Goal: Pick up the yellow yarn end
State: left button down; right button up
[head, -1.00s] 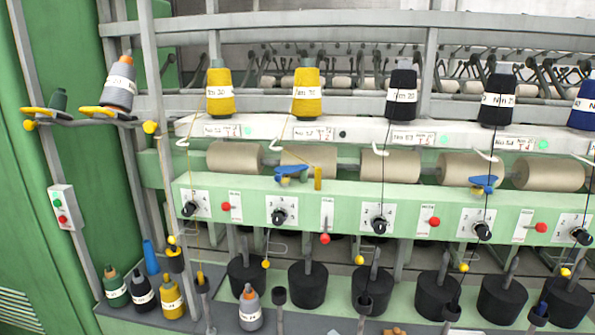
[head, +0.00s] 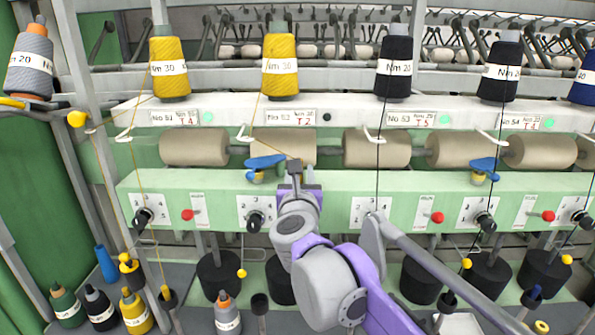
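Two yellow yarn cones stand on the upper rail, a left one (head: 170,60) and a right one (head: 279,62). A thin yellow yarn (head: 256,112) runs down from the right cone past a white hook (head: 243,133) towards the blue guide (head: 265,161). My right gripper (head: 295,170) is raised in front of the beige roll and just right of this guide, where the yarn leads. Its dark fingers are small and seen from behind, so I cannot tell whether they are open. The yarn's end is hidden at the gripper. My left gripper is out of view.
Black cones (head: 394,68) stand further right, with dark yarns running down. A green panel (head: 330,205) with black knobs and red levers (head: 187,215) lies below the rolls. Black cylinders (head: 219,275) and small cones (head: 135,312) stand below.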

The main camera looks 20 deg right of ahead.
jog(key=x, duration=0.5)
jog(key=shift+w+a+f+p, duration=0.1)
jog(key=shift+w+a+p, duration=0.05)
jog(key=shift+w+p, duration=0.15)
jog(key=shift+s, duration=0.1)
jog(key=shift+c, duration=1)
grip_shut()
